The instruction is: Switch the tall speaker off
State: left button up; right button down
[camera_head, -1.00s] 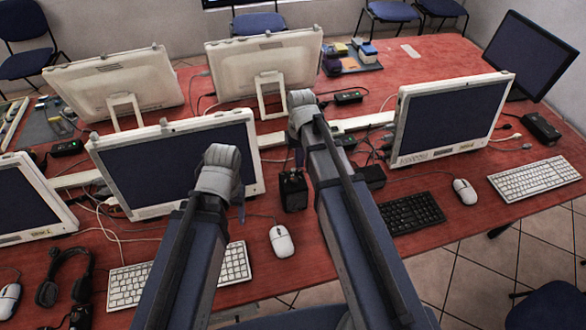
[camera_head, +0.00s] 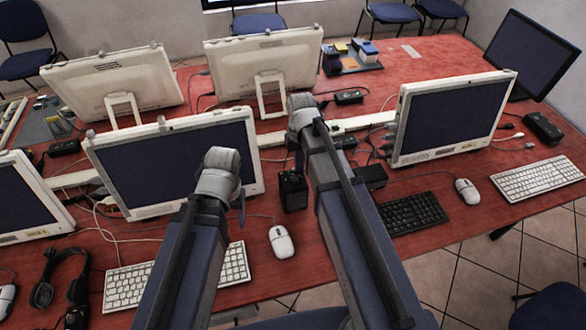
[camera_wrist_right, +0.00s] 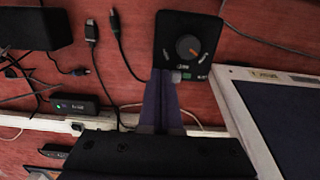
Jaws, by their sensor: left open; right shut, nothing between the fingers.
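The tall speaker (camera_head: 292,192) is a black upright box on the red table, right of the near middle monitor. In the right wrist view its black panel (camera_wrist_right: 205,30) shows an orange-marked round knob and green labels along its lower edge. My right gripper (camera_wrist_right: 165,73) is shut and empty, its fingertips at the panel's lower left corner beside a small grey part. I cannot tell if they touch it. In the head view the right gripper (camera_head: 299,160) hangs just above and behind the speaker. My left gripper (camera_head: 240,204) points down in front of the near middle monitor, left of the speaker.
Monitors (camera_head: 175,165) and (camera_wrist_right: 290,120) stand close by. A white cable channel (camera_head: 350,125), black adapters (camera_wrist_right: 75,103) and loose cables (camera_wrist_right: 93,70) lie around the speaker. A white mouse (camera_head: 281,242), white keyboard (camera_head: 130,287) and black keyboard (camera_head: 412,213) are nearer the front.

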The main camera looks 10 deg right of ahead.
dwell(0.4)
jog(key=shift+a, duration=0.7)
jog(key=shift+r, duration=0.1)
jog(key=shift+d+r+p, duration=0.15)
jog(key=shift+r+p, duration=1.35)
jog(key=shift+p, duration=0.1)
jog(key=shift+d+r+p, duration=0.1)
jog(key=shift+r+p, duration=1.4)
jog(key=shift+p, duration=0.05)
